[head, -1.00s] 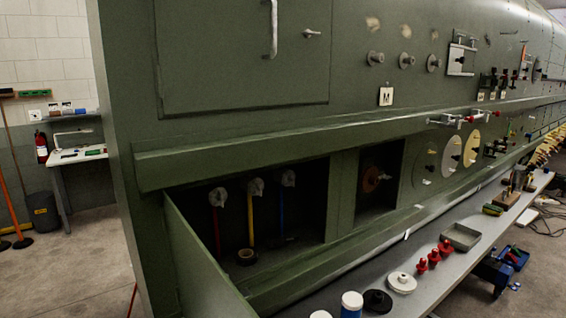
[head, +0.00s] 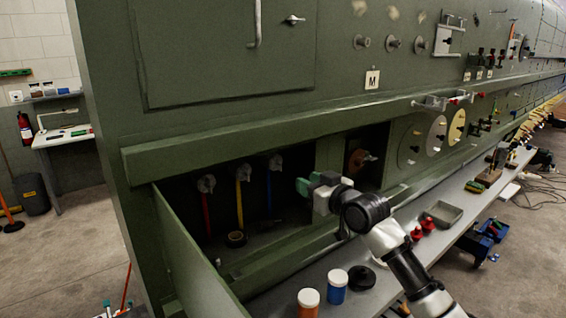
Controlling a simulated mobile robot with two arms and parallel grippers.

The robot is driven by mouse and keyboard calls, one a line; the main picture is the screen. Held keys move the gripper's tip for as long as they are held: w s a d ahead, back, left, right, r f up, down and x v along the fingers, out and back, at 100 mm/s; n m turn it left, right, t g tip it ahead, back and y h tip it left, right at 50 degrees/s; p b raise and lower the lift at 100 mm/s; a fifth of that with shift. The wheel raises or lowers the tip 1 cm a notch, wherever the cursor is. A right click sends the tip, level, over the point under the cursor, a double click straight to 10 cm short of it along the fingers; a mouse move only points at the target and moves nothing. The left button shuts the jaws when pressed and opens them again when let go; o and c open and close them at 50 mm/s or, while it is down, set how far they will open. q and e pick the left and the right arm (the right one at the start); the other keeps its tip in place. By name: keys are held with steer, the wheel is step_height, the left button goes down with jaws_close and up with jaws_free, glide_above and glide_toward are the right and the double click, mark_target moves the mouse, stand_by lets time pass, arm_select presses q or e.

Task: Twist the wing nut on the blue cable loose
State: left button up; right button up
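The blue cable (head: 269,192) hangs in the open lower bay of the green fuselage panel. A grey wing nut (head: 276,163) sits at its top. The yellow cable (head: 239,205) and the red cable (head: 206,212) hang to its left, with similar grey wing nuts (head: 243,172) (head: 206,184) above them. My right gripper (head: 304,184), with green fingertips, is in front of the bay, to the right of the blue cable and apart from its wing nut in the picture. Whether its fingers are open is unclear. My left gripper is out of view.
A dark roll (head: 236,239) lies on the bay floor. A hinged-down flap (head: 195,265) borders the bay at left. The shelf (head: 392,268) below holds jars, red pieces and a grey tray (head: 443,214).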

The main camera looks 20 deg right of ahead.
mark_target(279, 164)
steer(key=r+p+x, duration=0.1)
steer(key=p+x, duration=0.2)
steer(key=x, duration=0.8)
steer(key=shift+d+r+p, duration=0.2)
steer(key=shift+r+p, duration=0.1)
steer(key=shift+w, duration=0.1)
jaws_close()
